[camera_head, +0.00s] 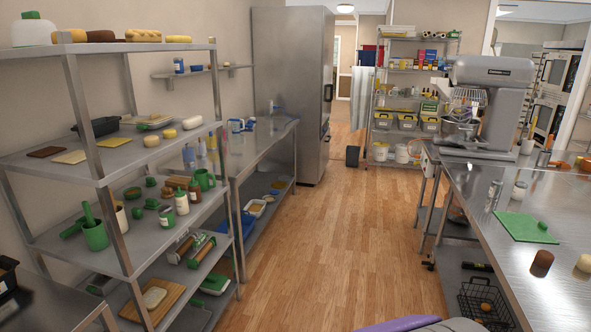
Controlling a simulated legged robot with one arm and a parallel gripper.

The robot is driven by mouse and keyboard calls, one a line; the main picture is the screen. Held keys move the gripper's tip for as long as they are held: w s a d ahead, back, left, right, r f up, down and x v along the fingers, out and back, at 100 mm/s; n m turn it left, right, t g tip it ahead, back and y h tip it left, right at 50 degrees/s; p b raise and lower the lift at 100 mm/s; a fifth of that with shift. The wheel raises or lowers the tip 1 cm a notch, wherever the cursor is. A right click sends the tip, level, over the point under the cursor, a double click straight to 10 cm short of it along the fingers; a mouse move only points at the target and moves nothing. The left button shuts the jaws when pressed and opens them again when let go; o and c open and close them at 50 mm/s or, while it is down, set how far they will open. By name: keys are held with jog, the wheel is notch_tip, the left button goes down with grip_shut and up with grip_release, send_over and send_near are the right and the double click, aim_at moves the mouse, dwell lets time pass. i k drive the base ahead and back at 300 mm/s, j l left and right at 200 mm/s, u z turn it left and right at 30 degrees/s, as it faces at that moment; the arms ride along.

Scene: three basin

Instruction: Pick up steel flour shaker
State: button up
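The left one is a grey metallic shaker (493,194), which looks like the steel flour shaker. The other is a paler, silvery container (519,192) just to its right, with a small gap between them. They are too small for me to read any label or see the lids clearly. My gripper is not in view. A purple and grey shape, cut off at the bottom edge, shows no fingers.
The steel table (560,270) also holds a green board (526,228), a brown piece (542,259) and a big mixer (487,100). A wire basket (484,300) sits below. Loaded shelves (75,235) line the left. The wooden floor (335,225) between is clear.

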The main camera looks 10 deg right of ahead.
aim_at(496, 187)
jog(key=i+l+z, duration=0.15)
jog(key=i+z, duration=0.2)
jog(key=i, duration=0.25)
jog(key=i+z, duration=0.4)
jog(key=i, duration=0.2)
jog(key=i+j+z, duration=0.2)
jog(key=i+z, duration=0.15)
jog(key=i, duration=0.25)
jog(key=i+z, duration=0.3)
jog(key=i, duration=0.2)
jog(key=i+j+z, duration=0.1)
jog(key=i+z, duration=0.15)
jog(key=i, duration=0.25)
jog(key=i+j+z, duration=0.15)
jog(key=i+z, duration=0.15)
jog(key=i, duration=0.15)
jog(key=i+z, duration=0.25)
jog(key=z, duration=0.2)
jog(key=i+z, duration=0.2)
jog(key=z, duration=0.25)
jog(key=i+j+z, duration=0.2)
jog(key=z, duration=0.25)
